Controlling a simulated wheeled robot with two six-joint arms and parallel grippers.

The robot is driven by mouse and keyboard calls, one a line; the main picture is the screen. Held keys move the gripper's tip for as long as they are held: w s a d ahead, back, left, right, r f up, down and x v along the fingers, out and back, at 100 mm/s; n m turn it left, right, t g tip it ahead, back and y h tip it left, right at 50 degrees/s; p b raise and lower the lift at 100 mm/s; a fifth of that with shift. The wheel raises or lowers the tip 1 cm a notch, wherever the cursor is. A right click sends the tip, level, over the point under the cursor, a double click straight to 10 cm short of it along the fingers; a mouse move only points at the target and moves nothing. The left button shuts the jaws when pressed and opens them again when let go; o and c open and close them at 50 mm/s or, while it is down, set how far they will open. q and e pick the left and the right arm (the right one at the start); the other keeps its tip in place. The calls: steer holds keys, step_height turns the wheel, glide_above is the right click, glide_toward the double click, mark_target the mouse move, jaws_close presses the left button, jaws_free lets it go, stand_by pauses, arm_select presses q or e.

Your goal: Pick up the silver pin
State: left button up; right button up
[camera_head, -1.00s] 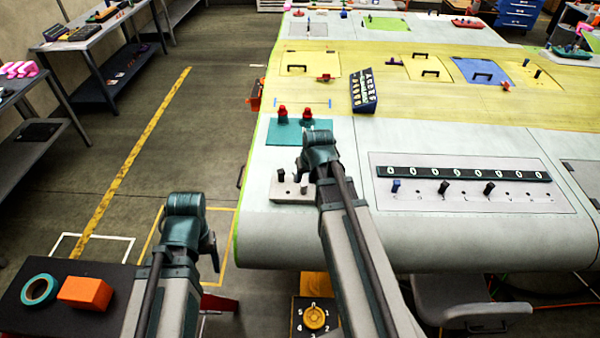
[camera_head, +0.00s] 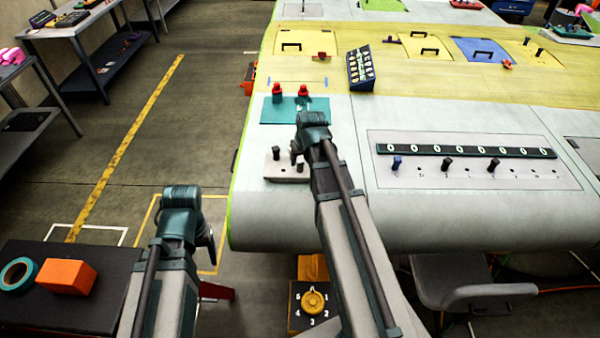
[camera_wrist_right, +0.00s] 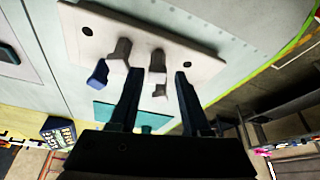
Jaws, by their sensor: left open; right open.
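A light plate (camera_head: 272,170) with two upright pegs sits near the left front corner of the big white bench. In the right wrist view the plate (camera_wrist_right: 88,32) shows at the top. Its pale-tipped peg, which looks like the silver pin (camera_wrist_right: 159,88), stands between my right fingers and apart from them. A blue-tipped peg (camera_wrist_right: 97,74) is just left of the fingers. My right gripper (camera_wrist_right: 157,90) is open, empty and over the plate; in the head view its wrist hides part of the plate. My left gripper (camera_head: 208,245) hangs left of the bench, its fingers mostly hidden.
A teal plate (camera_head: 285,115) with two red knobs lies behind the light plate. A number panel (camera_head: 465,150) with several pegs is to the right. A dark table (camera_head: 60,305) with an orange block (camera_head: 67,277) and teal tape roll (camera_head: 17,274) is at lower left.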

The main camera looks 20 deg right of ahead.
mark_target(301, 161)
steer(key=shift+w+d+b+x, duration=0.1)
steer(key=shift+w+b+x, duration=0.05)
steer(key=shift+b+x, duration=1.15)
steer(key=shift+w+d+b+x, duration=0.15)
steer(key=shift+b+x, duration=0.85)
steer(key=shift+x, duration=0.55)
steer(key=shift+r, duration=0.3)
jaws_close()
